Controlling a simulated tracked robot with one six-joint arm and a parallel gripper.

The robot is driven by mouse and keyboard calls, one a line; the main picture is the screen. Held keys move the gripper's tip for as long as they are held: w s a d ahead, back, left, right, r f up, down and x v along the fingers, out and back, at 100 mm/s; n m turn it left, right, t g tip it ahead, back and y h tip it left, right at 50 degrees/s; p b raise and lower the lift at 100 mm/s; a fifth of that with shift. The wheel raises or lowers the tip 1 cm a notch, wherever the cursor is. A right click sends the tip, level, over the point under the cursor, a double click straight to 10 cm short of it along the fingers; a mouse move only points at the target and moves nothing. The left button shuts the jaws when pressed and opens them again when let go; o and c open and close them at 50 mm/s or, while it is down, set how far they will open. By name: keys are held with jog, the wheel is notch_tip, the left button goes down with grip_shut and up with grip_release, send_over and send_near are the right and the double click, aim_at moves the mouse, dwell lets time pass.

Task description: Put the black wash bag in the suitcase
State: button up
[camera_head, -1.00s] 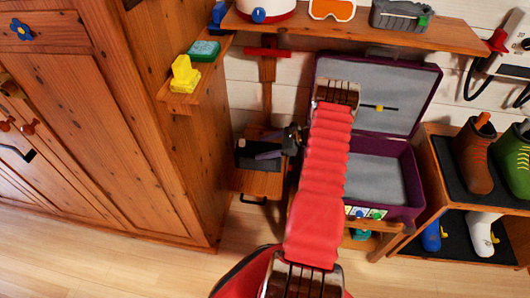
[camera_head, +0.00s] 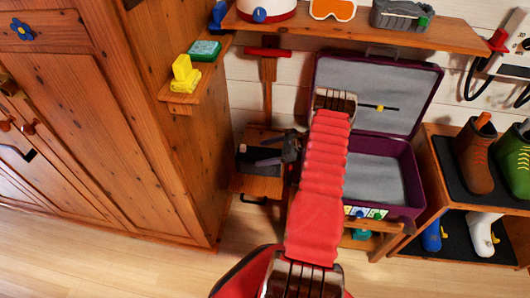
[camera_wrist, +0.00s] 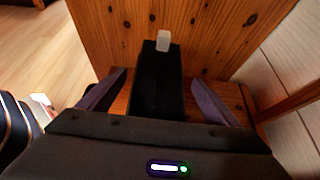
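The black wash bag (camera_wrist: 158,85), a dark narrow block with a pale tab on top, stands on a small wooden stand. In the head view it is a dark shape (camera_head: 243,160) partly hidden by my gripper. My gripper (camera_wrist: 157,98) is open, with one grey-purple finger on each side of the bag and visible gaps between. In the head view my gripper (camera_head: 267,161) is over the stand. The purple suitcase (camera_head: 409,206) is open to the right, its grey-lined lid raised; the visible part of its base is empty.
The wooden stand (camera_head: 260,187) sits between a tall wardrobe (camera_head: 150,130) and the suitcase. A shelf (camera_head: 400,34) with several items runs above. A boot rack (camera_head: 440,190) stands right of the suitcase. A small corner shelf (camera_head: 190,97) holds yellow and green items.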

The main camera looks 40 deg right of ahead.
jog(key=shift+o, duration=0.5)
jog(key=shift+s, duration=0.1)
jog(key=v, duration=1.3)
jog(key=shift+s+r, duration=0.2)
jog(key=shift+r, duration=0.1)
